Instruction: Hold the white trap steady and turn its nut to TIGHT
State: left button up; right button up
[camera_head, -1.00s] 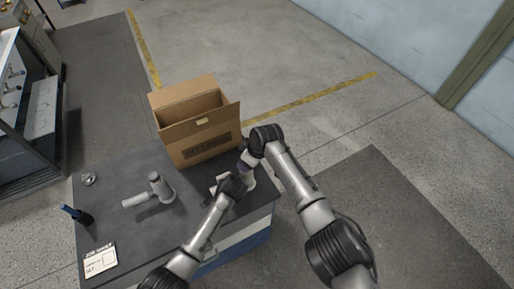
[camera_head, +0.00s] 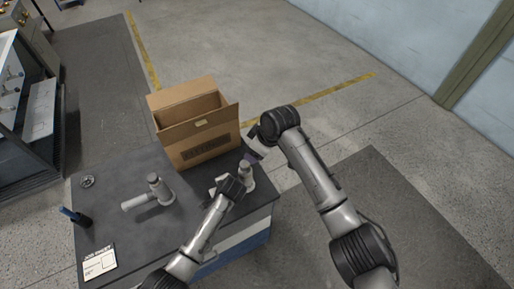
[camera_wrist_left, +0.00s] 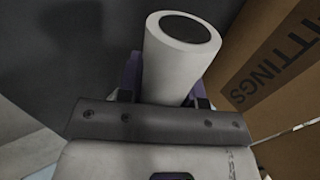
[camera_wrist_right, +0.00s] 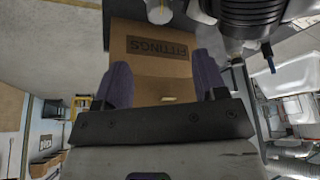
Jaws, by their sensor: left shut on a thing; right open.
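The white trap (camera_head: 247,179) stands at the right end of the dark worktop, partly hidden by my left arm. My left gripper (camera_head: 233,187) is shut on it; the left wrist view shows the purple fingers on both sides of its pale pipe (camera_wrist_left: 172,60). My right gripper (camera_head: 255,156) is just above and behind the trap in the head view. In the right wrist view its purple fingers (camera_wrist_right: 164,85) are wide apart with nothing between them. The trap's nut and any TIGHT mark cannot be made out.
An open cardboard box (camera_head: 200,135) marked FITTINGS stands close behind the trap. A second grey pipe piece (camera_head: 152,193), a small round ring (camera_head: 87,181), a blue-handled item (camera_head: 75,216) and a job sheet (camera_head: 99,262) lie to the left. Worktop between them is clear.

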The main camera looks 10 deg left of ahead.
jog(key=s+d+f+g+h, duration=0.1)
jog(key=s+d+f, duration=0.25)
jog(key=f, duration=0.35)
jog(key=s+d+f+m+g, duration=0.1)
jog(key=s+d+f, duration=0.25)
jog(key=f, duration=0.35)
jog(key=s+d+f+g+h, duration=0.1)
jog(key=s+d+f, duration=0.1)
jog(key=d+f, duration=0.4)
jog(key=m+t+y, duration=0.3)
jog(key=t+y, duration=0.9)
jog(key=t, duration=0.1)
send_near(248, 168)
jog(key=x, duration=1.1)
jog(key=shift+w+a+r, duration=0.1)
jog(key=shift+w+a, duration=0.15)
